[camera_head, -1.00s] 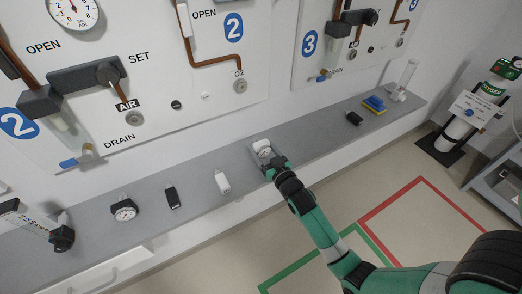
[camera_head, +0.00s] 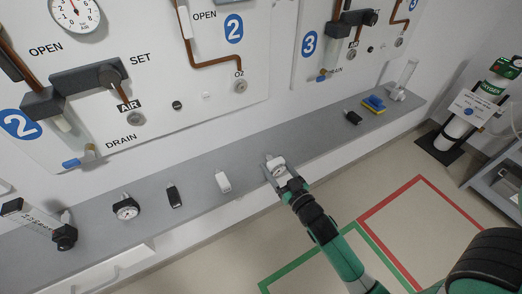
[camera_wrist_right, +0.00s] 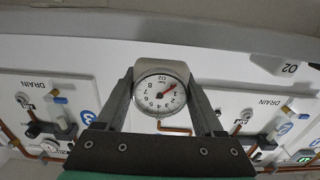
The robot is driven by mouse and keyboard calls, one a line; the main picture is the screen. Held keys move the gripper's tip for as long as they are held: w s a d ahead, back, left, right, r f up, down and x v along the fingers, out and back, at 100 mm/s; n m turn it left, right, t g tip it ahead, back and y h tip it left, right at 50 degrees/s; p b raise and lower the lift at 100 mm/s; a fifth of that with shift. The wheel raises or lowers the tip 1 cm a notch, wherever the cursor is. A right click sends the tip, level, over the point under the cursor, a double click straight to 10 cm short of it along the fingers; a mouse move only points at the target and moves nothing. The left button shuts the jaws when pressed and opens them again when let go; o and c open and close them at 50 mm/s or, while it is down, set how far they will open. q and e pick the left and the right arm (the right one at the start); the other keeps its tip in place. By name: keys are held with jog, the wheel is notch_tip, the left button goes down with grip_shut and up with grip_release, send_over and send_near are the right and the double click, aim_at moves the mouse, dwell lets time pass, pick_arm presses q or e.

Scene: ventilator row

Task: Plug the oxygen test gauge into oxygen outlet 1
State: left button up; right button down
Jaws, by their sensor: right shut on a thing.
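The oxygen test gauge is a white-bodied gauge with a round dial (camera_head: 277,168). In the right wrist view its dial (camera_wrist_right: 158,94) reads O2 and sits between the two fingers. My right gripper (camera_head: 286,184) is shut on the gauge, at the front edge of the grey shelf. The gauge appears to be held clear of the shelf. An O2 outlet (camera_head: 240,86) shows low on the wall panel marked 2. Oxygen outlet 1 is not identifiable in these views. My left gripper is not in view.
On the shelf (camera_head: 140,187) are another round gauge (camera_head: 126,209), a black block (camera_head: 174,195), a white block (camera_head: 223,182) and a flowmeter (camera_head: 40,222). An oxygen cylinder (camera_head: 475,115) stands at right.

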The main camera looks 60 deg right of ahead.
aim_at(280, 172)
jog(key=b+v, duration=0.1)
jog(key=v, duration=0.3)
jog(key=shift+f, duration=0.1)
jog(key=shift+s+a, duration=0.3)
jog(key=shift+s, duration=0.1)
dwell(1.3)
